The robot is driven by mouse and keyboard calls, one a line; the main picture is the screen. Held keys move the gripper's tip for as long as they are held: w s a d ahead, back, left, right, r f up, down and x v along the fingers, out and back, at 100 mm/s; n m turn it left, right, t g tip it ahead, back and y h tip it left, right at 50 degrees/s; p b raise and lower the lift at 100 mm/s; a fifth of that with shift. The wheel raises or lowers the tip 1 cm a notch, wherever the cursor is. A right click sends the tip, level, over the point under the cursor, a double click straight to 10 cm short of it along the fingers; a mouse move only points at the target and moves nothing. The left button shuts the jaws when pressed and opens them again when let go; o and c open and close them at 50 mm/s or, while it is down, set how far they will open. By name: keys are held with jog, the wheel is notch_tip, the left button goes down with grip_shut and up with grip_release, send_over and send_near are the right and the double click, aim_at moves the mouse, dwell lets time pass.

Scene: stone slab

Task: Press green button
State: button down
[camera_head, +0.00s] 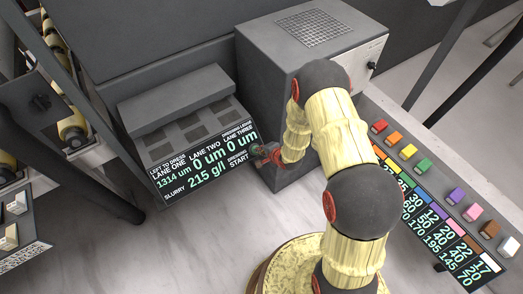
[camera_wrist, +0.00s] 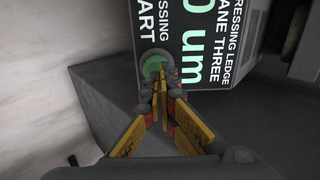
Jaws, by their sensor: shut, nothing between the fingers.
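The green button (camera_wrist: 150,58) is round and sits on the dark front panel beside the words that end in "START" in the wrist view. My gripper (camera_wrist: 161,80) is shut and empty, its fingertips overlapping the lower right part of the button. I cannot tell whether the tips touch it or stop just short. In the head view my gripper (camera_head: 267,156) is at the right end of the display panel (camera_head: 205,165), which reads lane values, slurry 215 g/l and dressing start. There the gripper largely hides the button.
A grey box with a vented top (camera_head: 312,28) stands behind my arm. A row of coloured blocks (camera_head: 424,165) lines a ledge on the right above a chart of numbers (camera_head: 440,225). Dark frame legs and rollers (camera_head: 72,130) are at the left.

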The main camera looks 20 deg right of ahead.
jog(key=p+v, duration=0.2)
jog(key=v, duration=0.9)
jog(key=shift+p, duration=0.4)
dwell(0.4)
